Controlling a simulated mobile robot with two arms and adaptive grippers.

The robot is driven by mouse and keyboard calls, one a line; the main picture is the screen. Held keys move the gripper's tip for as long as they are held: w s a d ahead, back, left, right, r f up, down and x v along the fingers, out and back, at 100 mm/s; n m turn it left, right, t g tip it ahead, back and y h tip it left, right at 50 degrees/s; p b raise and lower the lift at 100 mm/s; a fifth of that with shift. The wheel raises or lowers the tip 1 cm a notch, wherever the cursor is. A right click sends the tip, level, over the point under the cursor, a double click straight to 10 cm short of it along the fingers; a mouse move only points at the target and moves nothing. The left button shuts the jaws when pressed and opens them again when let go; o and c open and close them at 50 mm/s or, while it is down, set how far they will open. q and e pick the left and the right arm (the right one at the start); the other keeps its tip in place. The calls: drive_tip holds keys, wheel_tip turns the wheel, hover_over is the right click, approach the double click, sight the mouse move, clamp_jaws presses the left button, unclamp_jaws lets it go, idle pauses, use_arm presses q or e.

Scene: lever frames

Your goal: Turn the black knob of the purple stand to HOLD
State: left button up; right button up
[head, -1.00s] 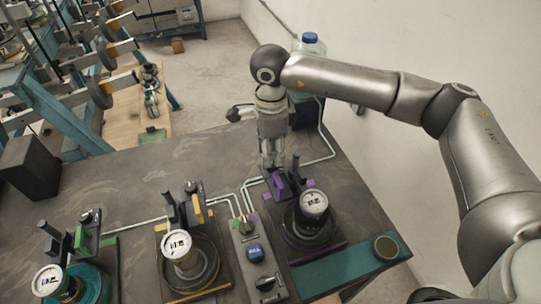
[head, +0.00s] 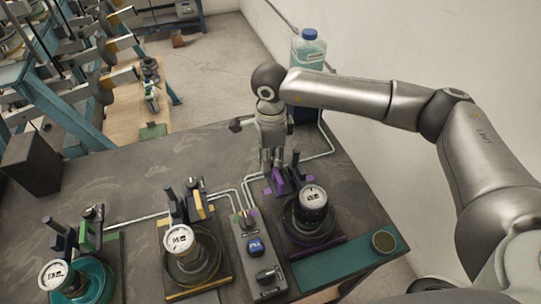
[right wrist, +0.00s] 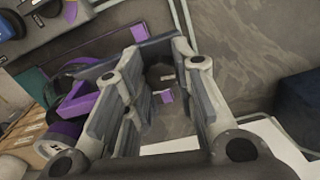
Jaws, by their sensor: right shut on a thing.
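The purple stand (head: 313,242) is at the right of the dark table in the head view, with a white-faced gauge (head: 313,197) on a black body and a purple bracket (head: 285,181) behind it. My right gripper (head: 271,163) points down at the far side of that bracket. In the right wrist view its two fingers (right wrist: 158,100) are closed in around a dark knob (right wrist: 158,75), with a small purple piece (right wrist: 167,96) beside it. The knob is mostly hidden by the fingers, and I cannot read its setting or a HOLD mark. My left gripper is out of view.
A yellow stand (head: 190,287) and a green stand (head: 112,262) stand to the left. A grey control box (head: 245,240) with a blue button (head: 255,246) sits beside the purple stand. White pipes (head: 228,193) run behind. A blue-capped bottle (head: 308,48) stands behind my right arm.

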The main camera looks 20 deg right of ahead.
drive_tip(key=shift+f+m+b, duration=0.15)
drive_tip(key=shift+m+b, duration=0.55)
drive_tip(key=shift+b, duration=0.25)
drive_tip(key=m+b, duration=0.4)
drive_tip(key=shift+w+b, duration=0.1)
drive_tip(key=shift+b, duration=0.2)
drive_tip(key=m+b, duration=0.3)
drive_tip(key=m, duration=0.1)
drive_tip(key=shift+d, duration=0.1)
drive_tip(key=shift+w+r+m+b, duration=0.1)
drive_tip(key=shift+r+m+b, duration=0.1)
drive_tip(key=shift+m+b, duration=1.35)
drive_tip(key=shift+r+m+p, duration=0.1)
drive_tip(key=shift+m+p, duration=0.2)
drive_tip(key=shift+m, duration=0.25)
drive_tip(key=o, duration=0.7)
drive_tip(key=shift+o, duration=0.2)
